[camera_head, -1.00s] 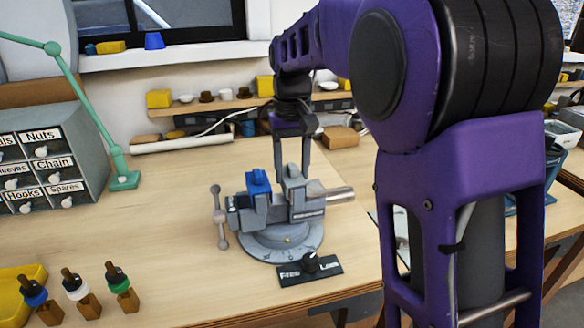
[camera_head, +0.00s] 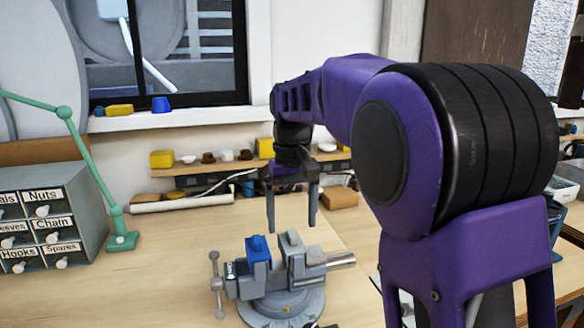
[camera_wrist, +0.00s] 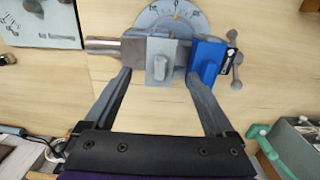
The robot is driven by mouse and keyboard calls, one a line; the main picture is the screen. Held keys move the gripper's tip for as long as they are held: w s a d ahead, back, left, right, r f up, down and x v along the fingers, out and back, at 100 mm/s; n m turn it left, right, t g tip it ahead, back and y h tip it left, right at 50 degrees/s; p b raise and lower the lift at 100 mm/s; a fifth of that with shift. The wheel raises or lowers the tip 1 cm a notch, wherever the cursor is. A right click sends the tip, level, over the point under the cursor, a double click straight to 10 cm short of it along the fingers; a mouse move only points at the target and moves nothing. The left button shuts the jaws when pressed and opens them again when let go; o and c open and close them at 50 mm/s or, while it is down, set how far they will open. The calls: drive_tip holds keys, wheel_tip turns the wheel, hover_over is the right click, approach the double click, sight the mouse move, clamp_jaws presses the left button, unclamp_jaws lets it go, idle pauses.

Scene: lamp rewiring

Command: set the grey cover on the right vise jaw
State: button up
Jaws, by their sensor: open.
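The vise (camera_head: 286,307) stands on the bench, and it also shows in the wrist view (camera_wrist: 135,50). A blue cover (camera_head: 258,249) is on its left jaw; in the wrist view the blue cover (camera_wrist: 207,62) is on the right. The grey cover (camera_head: 291,244) sits upright on the right jaw, and it shows in the wrist view (camera_wrist: 159,62) beside the blue one. My gripper (camera_head: 291,226) is open and empty above the vise, clear of the grey cover. In the wrist view its fingertips (camera_wrist: 158,76) frame the grey cover from above.
A drawer cabinet (camera_head: 45,220) and a green lamp arm (camera_head: 85,150) stand at the left. A shelf (camera_head: 220,165) with small parts runs along the back wall. A brown block (camera_head: 340,197) lies behind the vise. The bench left of the vise is clear.

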wheel_tip(320, 180, up, 13)
drive_tip(key=p, duration=0.2)
drive_tip(key=shift+p, duration=0.35)
wheel_tip(320, 180, up, 9)
drive_tip(key=shift+p, duration=0.35)
idle(0.5)
